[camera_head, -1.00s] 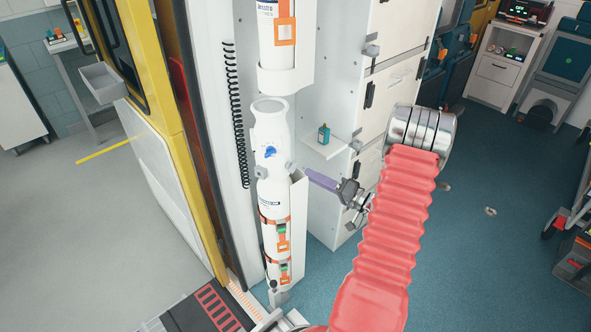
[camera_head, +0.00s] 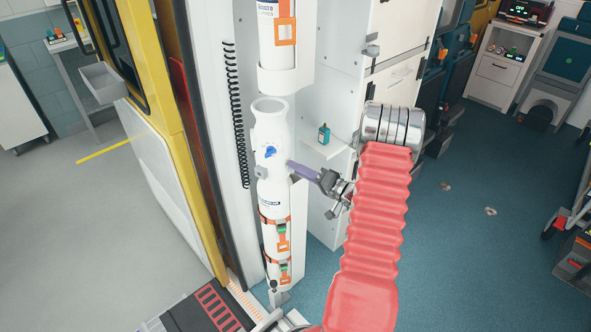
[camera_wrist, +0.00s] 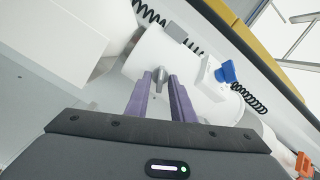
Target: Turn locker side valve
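A white cylinder (camera_head: 272,185) stands upright in a holder beside the white locker. It fills the middle of the wrist view, tilted there (camera_wrist: 185,62). A small grey valve knob (camera_wrist: 160,76) sticks out from its locker side. A blue knob (camera_head: 270,152) sits on another side of the cylinder and also shows in the wrist view (camera_wrist: 227,72). My gripper (camera_head: 293,165) reaches the cylinder's locker side in the head view. In the wrist view its two purple fingers are apart, with the grey knob between their tips. I cannot tell whether they touch it.
A second cylinder (camera_head: 278,40) is held above the first. A small teal bottle (camera_head: 324,134) stands on a white ledge (camera_head: 324,151) near my arm. A black coiled cord (camera_head: 236,115) hangs left of the cylinders.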

